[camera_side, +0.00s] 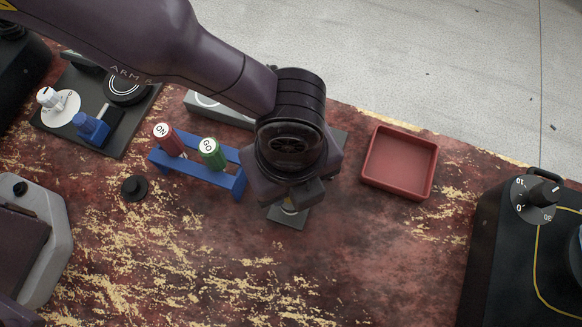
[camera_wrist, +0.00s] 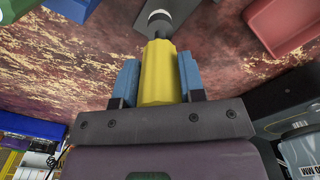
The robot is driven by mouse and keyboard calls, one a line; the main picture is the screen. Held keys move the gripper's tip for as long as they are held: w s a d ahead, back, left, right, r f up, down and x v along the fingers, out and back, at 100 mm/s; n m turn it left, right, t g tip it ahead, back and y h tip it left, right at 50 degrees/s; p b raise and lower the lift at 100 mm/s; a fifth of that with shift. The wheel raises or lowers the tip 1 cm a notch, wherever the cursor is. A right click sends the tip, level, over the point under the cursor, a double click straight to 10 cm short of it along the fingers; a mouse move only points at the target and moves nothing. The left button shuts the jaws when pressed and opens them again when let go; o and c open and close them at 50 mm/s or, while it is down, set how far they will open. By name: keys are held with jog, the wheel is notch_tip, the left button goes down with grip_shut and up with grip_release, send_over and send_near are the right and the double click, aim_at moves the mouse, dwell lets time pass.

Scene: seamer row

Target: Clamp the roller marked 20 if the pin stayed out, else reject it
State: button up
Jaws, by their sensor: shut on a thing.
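My gripper (camera_wrist: 158,82) has blue-padded fingers shut on a yellow cylinder (camera_wrist: 159,70), which fills the gap between them. No mark shows on this side of the cylinder. Just beyond its end, a round pale and black piece (camera_wrist: 160,20) stands by a dark plate (camera_wrist: 182,8); I cannot tell whether the cylinder touches it. In the side view the wrist hides the fingers and the cylinder; the plate (camera_side: 287,219) shows below them. A red tray (camera_side: 400,163) is empty, to the right. I cannot tell which part is the pin.
A blue rack (camera_side: 196,172) left of my wrist holds a red ON piece (camera_side: 168,138) and a green GO piece (camera_side: 211,153). A small black knob (camera_side: 134,187) lies nearby. A dark fixture with a blue block (camera_side: 91,127) stands far left, a dialled black machine (camera_side: 520,240) at right. The front middle is clear.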

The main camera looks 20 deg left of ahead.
jog(key=shift+a+f, duration=0.1)
jog(key=shift+f, duration=0.45)
dwell(2.6)
dwell(1.1)
jog(key=shift+r, duration=2.7)
jog(key=shift+r, duration=0.4)
notch_tip(320, 180, up, 8)
jog(key=s+a, duration=0.3)
jog(key=a, duration=1)
jog(key=s+a, duration=0.3)
jog(key=a, duration=0.9)
notch_tip(320, 180, down, 13)
jog(key=shift+s+a, duration=0.15)
